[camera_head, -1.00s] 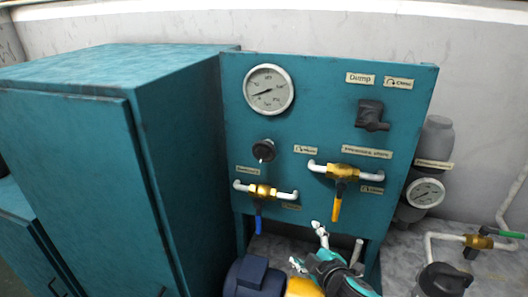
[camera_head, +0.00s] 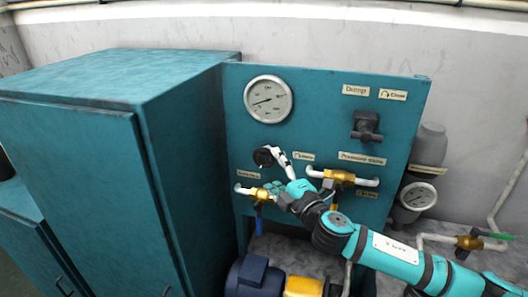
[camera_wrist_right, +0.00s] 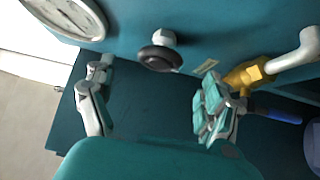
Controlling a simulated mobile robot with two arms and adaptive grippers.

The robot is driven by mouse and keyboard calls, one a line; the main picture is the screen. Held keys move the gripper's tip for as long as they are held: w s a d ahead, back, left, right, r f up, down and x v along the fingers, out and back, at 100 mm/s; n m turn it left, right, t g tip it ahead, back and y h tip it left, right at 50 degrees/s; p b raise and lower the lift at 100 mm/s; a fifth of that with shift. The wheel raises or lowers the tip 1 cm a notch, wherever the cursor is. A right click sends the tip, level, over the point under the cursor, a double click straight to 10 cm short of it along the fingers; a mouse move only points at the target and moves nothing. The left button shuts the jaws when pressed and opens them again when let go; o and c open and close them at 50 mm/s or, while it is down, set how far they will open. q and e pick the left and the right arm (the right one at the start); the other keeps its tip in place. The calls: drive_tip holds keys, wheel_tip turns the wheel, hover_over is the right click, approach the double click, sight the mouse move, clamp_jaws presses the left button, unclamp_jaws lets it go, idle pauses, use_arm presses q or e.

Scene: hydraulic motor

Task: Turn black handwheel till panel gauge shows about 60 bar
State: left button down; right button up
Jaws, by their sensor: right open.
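The black handwheel (camera_head: 262,157) sits on the teal panel below the panel gauge (camera_head: 268,98). The gauge's needle points to the lower left; its numbers are too small to read surely. My right gripper (camera_head: 274,170) is open at the handwheel, its arm coming in from the lower right. In the right wrist view, the handwheel (camera_wrist_right: 160,57) shows between the spread fingers (camera_wrist_right: 157,76), slightly beyond the tips, with nothing gripped. The gauge (camera_wrist_right: 72,14) is partly cut off there. My left gripper is not in view.
A brass valve (camera_head: 262,193) with a blue lever is just below the handwheel. Another brass valve (camera_head: 340,176) is to its right. A black dump knob (camera_head: 366,127) is at upper right. A teal cabinet (camera_head: 80,180) stands left of the panel.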

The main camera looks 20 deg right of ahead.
sight(266, 160)
drive_tip(key=w, duration=0.3)
drive_tip(key=w+a+p, duration=0.1)
drive_tip(key=w, duration=0.2)
drive_tip(key=shift+w+a+r, duration=0.1)
drive_tip(key=shift+r, duration=0.05)
